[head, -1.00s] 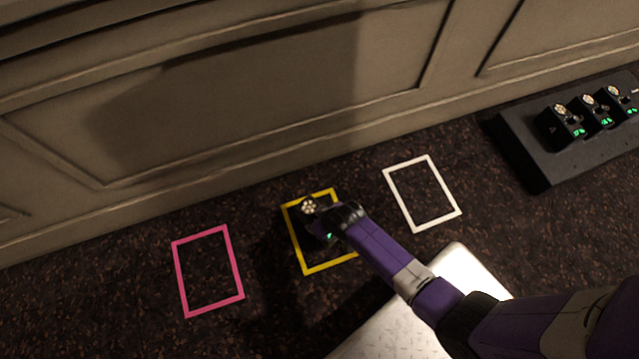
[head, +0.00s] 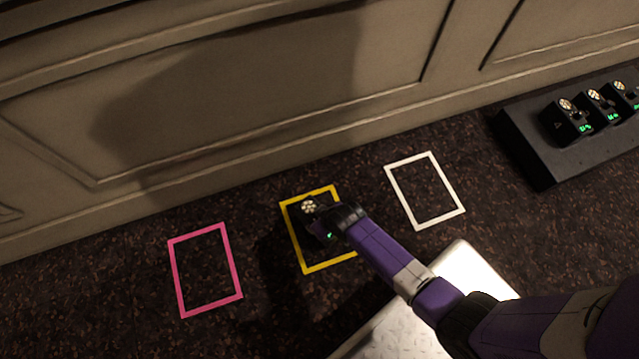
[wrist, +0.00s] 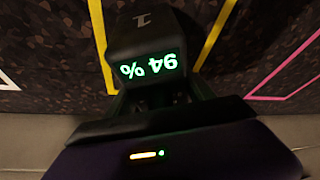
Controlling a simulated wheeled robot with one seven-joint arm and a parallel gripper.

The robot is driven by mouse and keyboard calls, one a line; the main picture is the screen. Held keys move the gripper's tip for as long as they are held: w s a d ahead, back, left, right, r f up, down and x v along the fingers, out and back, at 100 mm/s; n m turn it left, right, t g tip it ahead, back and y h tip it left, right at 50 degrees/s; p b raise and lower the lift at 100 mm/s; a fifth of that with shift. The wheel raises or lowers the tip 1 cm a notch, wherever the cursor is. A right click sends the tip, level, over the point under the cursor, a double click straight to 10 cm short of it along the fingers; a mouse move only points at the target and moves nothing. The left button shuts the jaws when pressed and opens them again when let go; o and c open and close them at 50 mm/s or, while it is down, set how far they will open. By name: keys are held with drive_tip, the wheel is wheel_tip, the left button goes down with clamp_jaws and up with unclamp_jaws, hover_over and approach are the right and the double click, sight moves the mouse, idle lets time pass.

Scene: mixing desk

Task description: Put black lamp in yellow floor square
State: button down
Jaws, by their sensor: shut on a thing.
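The black lamp (head: 309,212) has a round cluster of pale bulbs on top and a small green display. In the head view it is within the outline of the yellow floor square (head: 293,239). My gripper (head: 335,218) is shut on the lamp, and my wrist covers the lamp's right side. In the wrist view the lamp (wrist: 150,42) fills the upper middle, with a green "94 %" readout upside down. Yellow lines (wrist: 100,45) pass on both sides of it. I cannot tell whether its base touches the floor.
A pink square (head: 175,275) lies to the left and a white square (head: 455,212) to the right, both empty. A dark platform (head: 530,150) with several similar lamps stands at the right. A panelled wall (head: 250,120) runs behind the squares.

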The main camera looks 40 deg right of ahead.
drive_tip(key=shift+w+f+b, duration=0.1)
drive_tip(key=shift+f+b, duration=0.25)
drive_tip(key=shift+f, duration=0.1)
drive_tip(key=shift+c, duration=1.4)
unclamp_jaws()
drive_tip(key=shift+s+f, duration=0.1)
drive_tip(key=shift+s, duration=0.1)
drive_tip(key=p+v, duration=0.5)
drive_tip(key=v, duration=0.3)
drive_tip(key=shift+w, duration=0.2)
